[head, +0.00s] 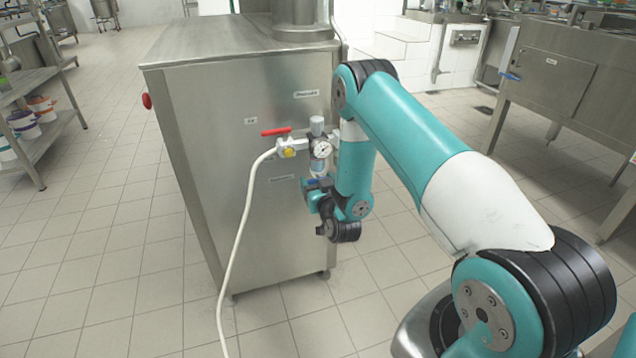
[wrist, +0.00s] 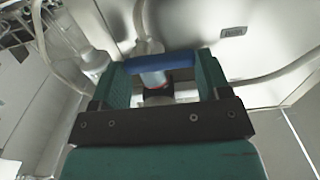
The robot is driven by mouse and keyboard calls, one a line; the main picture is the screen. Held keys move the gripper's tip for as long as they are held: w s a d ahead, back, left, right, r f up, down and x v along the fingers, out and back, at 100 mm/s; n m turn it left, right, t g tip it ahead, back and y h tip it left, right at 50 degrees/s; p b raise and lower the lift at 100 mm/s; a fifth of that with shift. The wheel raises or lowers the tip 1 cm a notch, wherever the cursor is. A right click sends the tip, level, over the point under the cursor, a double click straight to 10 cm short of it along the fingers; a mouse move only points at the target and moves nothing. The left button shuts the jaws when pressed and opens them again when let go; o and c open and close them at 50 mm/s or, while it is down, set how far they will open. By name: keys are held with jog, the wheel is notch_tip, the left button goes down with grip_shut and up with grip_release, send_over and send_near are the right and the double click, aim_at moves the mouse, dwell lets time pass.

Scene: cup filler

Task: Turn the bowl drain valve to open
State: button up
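A small blue valve handle (wrist: 160,64) lies crosswise between the two fingertips of my gripper (wrist: 161,72) in the wrist view. Its ends come close to the inner faces of both teal fingers; I cannot tell whether they touch. The fingers stand wide apart. A silver and dark valve body (wrist: 156,92) shows below the handle. In the head view, my gripper (head: 318,192) is at the front face of the steel machine (head: 280,215), just below the round gauge. The blue handle (head: 316,183) is small there and partly hidden by the gripper.
A red lever (head: 276,131) and a pressure gauge (head: 321,149) sit just above my gripper. A white hose (head: 243,215) hangs down to the floor on the left. A shelf with buckets (head: 30,120) stands far left. The tiled floor around the machine is clear.

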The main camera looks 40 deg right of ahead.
jog(key=shift+c, duration=1.1)
jog(key=n, duration=0.2)
jog(key=n+p, duration=0.1)
jog(key=shift+a+f+n, duration=0.1)
jog(key=shift+f+n, duration=0.2)
jog(key=shift+n, duration=0.1)
jog(key=shift+s+d+f+n+p, duration=0.1)
jog(key=shift+d+f+n+p, duration=0.2)
jog(key=shift+n, duration=2.05)
jog(key=shift+s+d+f+n+p, duration=0.1)
jog(key=shift+f+n+p, duration=0.2)
jog(key=shift+n, duration=2.1)
jog(key=shift+d+f+n+p, duration=0.2)
jog(key=shift+f+n, duration=0.2)
jog(key=shift+n, duration=1.95)
jog(key=o, duration=0.9)
